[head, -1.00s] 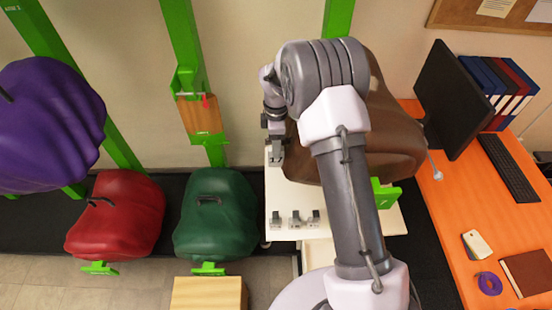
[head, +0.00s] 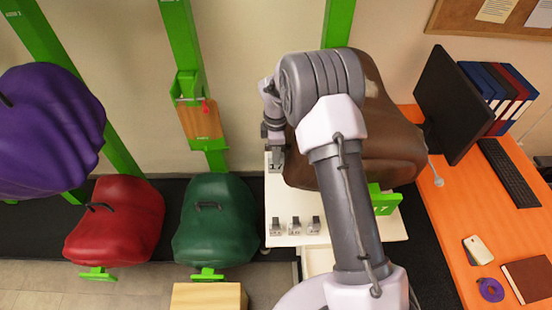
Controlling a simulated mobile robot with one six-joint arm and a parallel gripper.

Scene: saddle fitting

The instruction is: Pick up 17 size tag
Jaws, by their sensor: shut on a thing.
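Several small grey size tags are on the white table (head: 285,240). Three stand in a row near its front: a left one (head: 275,227), a middle one (head: 294,227) and a right one (head: 314,224). Another grey tag (head: 276,160) is at the table's back left corner, directly under my gripper (head: 274,146). My gripper points down and is shut on this tag. The tag's number is too small to read, and the fingertips are hard to make out. I cannot tell whether the tag is clear of the tabletop.
A brown saddle (head: 395,140) is close right of my gripper, partly behind my arm. Green (head: 213,225), red (head: 115,225) and purple (head: 45,130) saddles are to the left. An orange desk (head: 455,220) with a monitor (head: 450,100) is at the right.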

